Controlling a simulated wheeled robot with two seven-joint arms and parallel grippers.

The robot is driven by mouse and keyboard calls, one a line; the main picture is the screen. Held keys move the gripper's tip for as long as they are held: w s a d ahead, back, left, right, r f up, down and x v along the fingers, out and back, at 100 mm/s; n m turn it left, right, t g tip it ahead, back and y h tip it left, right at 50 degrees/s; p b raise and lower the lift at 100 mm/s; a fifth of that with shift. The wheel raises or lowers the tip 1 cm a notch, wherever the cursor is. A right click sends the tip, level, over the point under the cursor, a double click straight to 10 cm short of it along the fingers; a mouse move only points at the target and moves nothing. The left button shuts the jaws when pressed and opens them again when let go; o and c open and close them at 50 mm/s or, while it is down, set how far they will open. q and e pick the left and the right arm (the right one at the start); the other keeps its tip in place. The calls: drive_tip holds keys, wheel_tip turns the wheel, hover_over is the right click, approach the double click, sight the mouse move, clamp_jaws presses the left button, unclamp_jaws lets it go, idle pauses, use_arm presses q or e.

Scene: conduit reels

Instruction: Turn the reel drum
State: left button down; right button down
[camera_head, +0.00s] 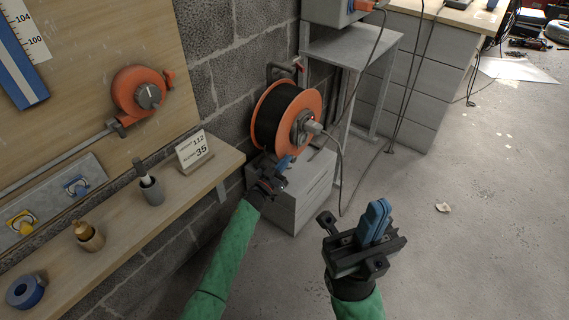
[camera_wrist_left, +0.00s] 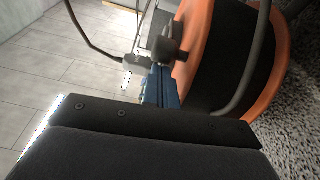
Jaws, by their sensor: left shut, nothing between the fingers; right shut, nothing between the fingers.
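The reel drum (camera_head: 275,112) has orange flanges and a black winding. It stands on a grey box by the block wall, with a grey plug and cable at its hub (camera_head: 304,128). In the left wrist view the orange flange (camera_wrist_left: 199,22) fills the upper right. My left gripper (camera_head: 285,163) is at the drum's lower front edge, its blue fingers shut and empty. In the left wrist view the blue fingers (camera_wrist_left: 160,86) are close to the flange; I cannot tell whether they touch it. My right gripper (camera_head: 375,220) is shut and empty, in front of the box and away from the drum.
The grey box (camera_head: 310,190) carries the reel. A grey stand (camera_head: 350,48) with hanging cables is behind it. A wooden shelf (camera_head: 120,220) on the left holds a number card (camera_head: 194,150), a tape roll (camera_head: 25,291) and small tools. The floor at right is mostly clear.

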use_arm(q)
drive_tip(key=shift+w+d+f+b, duration=0.15)
drive_tip(key=shift+w+f+b, duration=0.1)
drive_tip(key=shift+f+b, duration=0.4)
drive_tip(key=shift+w+d+f+b, duration=0.3)
drive_tip(key=shift+w+f, duration=0.1)
drive_tip(key=shift+f, duration=0.15)
drive_tip(key=shift+w+d+f+b, duration=0.15)
drive_tip(key=shift+w+d+f, duration=0.15)
drive_tip(key=shift+f, duration=0.25)
drive_tip(key=shift+a+f, duration=0.1)
